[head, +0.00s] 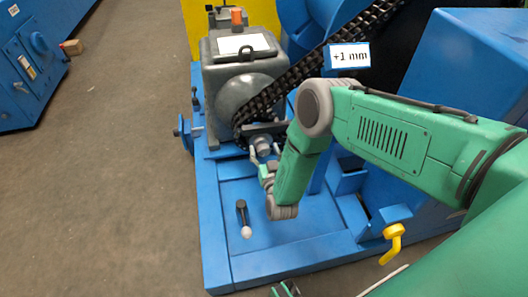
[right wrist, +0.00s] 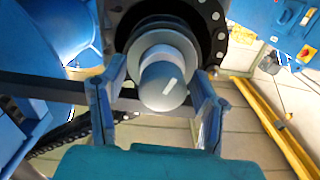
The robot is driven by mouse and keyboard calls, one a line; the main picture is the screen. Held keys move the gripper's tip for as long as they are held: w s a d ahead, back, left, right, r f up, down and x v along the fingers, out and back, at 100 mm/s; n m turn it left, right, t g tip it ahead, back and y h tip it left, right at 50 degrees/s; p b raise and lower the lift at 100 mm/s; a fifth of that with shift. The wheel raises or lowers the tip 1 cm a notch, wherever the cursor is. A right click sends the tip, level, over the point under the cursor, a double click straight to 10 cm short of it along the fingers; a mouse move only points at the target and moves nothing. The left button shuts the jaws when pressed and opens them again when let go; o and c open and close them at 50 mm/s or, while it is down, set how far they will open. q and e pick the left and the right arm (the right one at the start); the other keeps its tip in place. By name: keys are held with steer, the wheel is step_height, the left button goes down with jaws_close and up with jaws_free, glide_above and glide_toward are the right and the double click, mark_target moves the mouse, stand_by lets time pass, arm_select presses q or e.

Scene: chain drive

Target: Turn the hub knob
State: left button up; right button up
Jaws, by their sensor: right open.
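The hub knob (right wrist: 165,87) is a grey round cap with a white mark, in the middle of the right wrist view. In the head view the hub knob (head: 262,148) shows small below the chain's lower end. My right gripper (right wrist: 159,76) is open, with one finger to the left of the knob and one to its right. Gaps show beside the knob, and I see no clear contact. In the head view my right gripper (head: 265,166) is at the knob, partly hidden by my wrist. I cannot make out my left gripper.
A black chain (head: 300,76) runs from a grey housing (head: 228,85) up to the right, with a "+1 mm" sign (head: 347,56) over it. A yellow handle (head: 394,243) is at the right.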

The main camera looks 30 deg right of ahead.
steer(key=shift+a+r, duration=0.1)
steer(key=shift+a, duration=0.15)
steer(key=c, duration=1.2)
steer(key=shift+o, duration=0.2)
steer(key=shift+d+m+p, duration=0.1)
steer(key=shift+m+p, duration=0.2)
steer(key=shift+m, duration=0.8)
steer(key=m, duration=0.2)
steer(key=shift+m, duration=0.4)
steer(key=o, duration=1.2)
steer(key=shift+c, duration=0.2)
steer(key=v, duration=1.2)
